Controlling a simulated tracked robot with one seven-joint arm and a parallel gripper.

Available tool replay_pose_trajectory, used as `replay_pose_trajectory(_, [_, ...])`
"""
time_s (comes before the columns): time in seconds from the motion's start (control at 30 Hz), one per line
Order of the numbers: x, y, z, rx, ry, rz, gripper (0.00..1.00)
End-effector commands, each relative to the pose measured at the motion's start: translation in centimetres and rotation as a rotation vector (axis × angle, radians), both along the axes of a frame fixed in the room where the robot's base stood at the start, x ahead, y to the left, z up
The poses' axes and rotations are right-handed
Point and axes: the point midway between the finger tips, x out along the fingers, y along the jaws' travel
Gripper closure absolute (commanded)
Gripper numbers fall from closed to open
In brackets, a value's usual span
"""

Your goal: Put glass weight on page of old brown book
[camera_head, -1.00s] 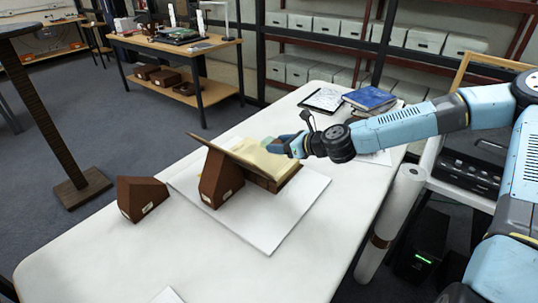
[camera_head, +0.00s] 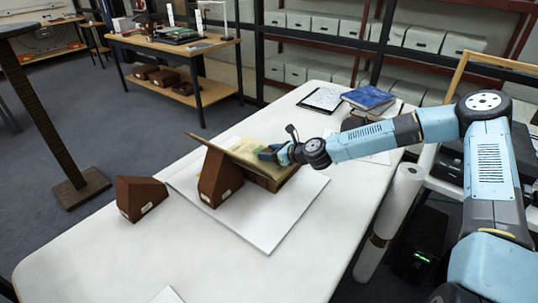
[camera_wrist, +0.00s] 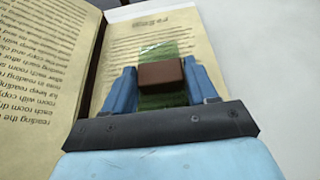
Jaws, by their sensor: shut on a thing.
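The old brown book lies open and tilted on a brown wedge support (camera_head: 221,180), its pale page (camera_head: 238,146) facing up. In the wrist view its printed right page (camera_wrist: 205,52) and left page (camera_wrist: 45,55) show. My gripper (camera_head: 270,154) is over the right page, and its blue fingers (camera_wrist: 160,82) also show in the wrist view. It is shut on the glass weight (camera_wrist: 156,50), a clear green strip with a brown block on top between the fingers. I cannot tell whether the weight touches the page. In the head view my gripper mostly hides it.
A white sheet (camera_head: 268,232) lies under the book support. A second brown wedge (camera_head: 140,198) stands at the left. A blue book (camera_head: 369,97) and a clipboard (camera_head: 323,99) lie at the far end of the white table (camera_head: 100,262). The near table is mostly clear.

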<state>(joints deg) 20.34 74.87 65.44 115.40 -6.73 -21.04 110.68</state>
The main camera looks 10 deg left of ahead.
Motion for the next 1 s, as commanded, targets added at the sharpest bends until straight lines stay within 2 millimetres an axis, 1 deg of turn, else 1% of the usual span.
replay_pose_trajectory(0.03, [-0.04,0.07,-0.46,0.001,0.0,0.001,0.82])
replay_pose_trajectory(0.1, [-0.05,0.07,-0.72,0.002,-0.002,0.0,0.82])
replay_pose_trajectory(0.33, [-0.07,0.08,-0.72,0.002,-0.001,0.001,0.82])
replay_pose_trajectory(0.37, [-0.08,0.07,-0.78,0.001,-0.001,0.001,0.42])
replay_pose_trajectory(0.6, [-0.1,0.11,-0.74,0.001,-0.001,0.001,0.19])
replay_pose_trajectory(0.63, [-0.1,0.11,-0.74,0.001,-0.001,0.001,0.17])
replay_pose_trajectory(0.87, [-0.12,0.14,-0.7,0.001,-0.001,0.003,0.17])
replay_pose_trajectory(1.0, [-0.34,-0.46,-0.42,0.001,-0.001,0.002,0.17])
